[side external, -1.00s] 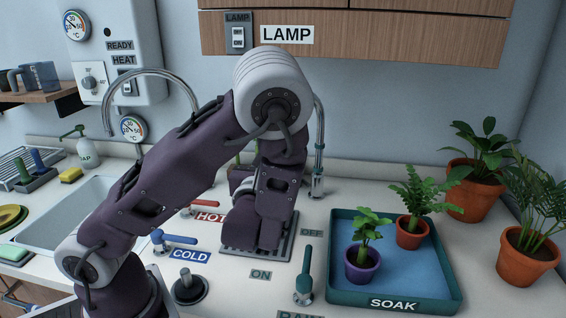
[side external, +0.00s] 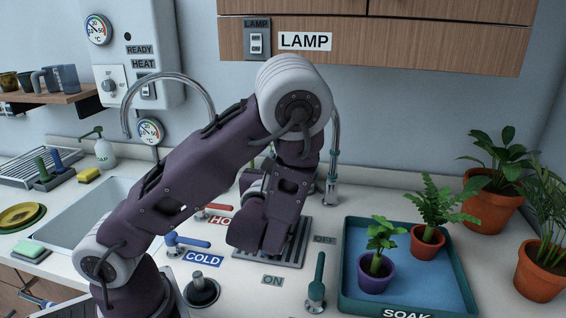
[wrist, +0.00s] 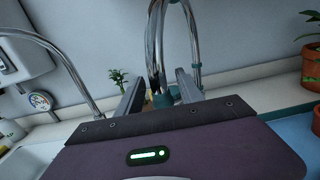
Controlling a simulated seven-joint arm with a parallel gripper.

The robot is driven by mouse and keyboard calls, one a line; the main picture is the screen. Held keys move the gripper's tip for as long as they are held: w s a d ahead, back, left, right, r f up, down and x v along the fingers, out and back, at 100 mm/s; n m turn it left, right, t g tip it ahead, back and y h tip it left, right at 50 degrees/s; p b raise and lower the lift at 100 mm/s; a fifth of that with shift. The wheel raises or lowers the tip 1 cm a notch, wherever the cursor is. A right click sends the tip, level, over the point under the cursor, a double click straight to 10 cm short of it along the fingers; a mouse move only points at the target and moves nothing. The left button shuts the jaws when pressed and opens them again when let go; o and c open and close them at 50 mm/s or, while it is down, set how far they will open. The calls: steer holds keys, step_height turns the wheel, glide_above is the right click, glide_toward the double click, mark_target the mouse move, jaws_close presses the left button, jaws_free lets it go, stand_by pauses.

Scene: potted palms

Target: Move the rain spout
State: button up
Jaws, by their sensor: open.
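The rain spout, a chrome bent pipe, rises behind my arm in the side external view (side external: 335,150). In the wrist view, its hanging pipe (wrist: 155,45) ends in a teal nozzle (wrist: 163,100). My gripper (wrist: 158,88) is open, with one finger to the left and one to the right of the nozzle in that picture. I cannot tell whether either finger touches it. In the side external view my fingers are hidden behind my wrist and forearm.
A blue-floored tray (side external: 350,290) with two potted plants is at right. COLD (side external: 190,240) and red HOT (side external: 212,208) levers stand near the sink (side external: 85,213). A grate (side external: 295,255) lies beneath my wrist.

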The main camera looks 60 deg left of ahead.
step_height(320, 180, up, 10)
steer(key=shift+r, duration=0.1)
stand_by(0.4)
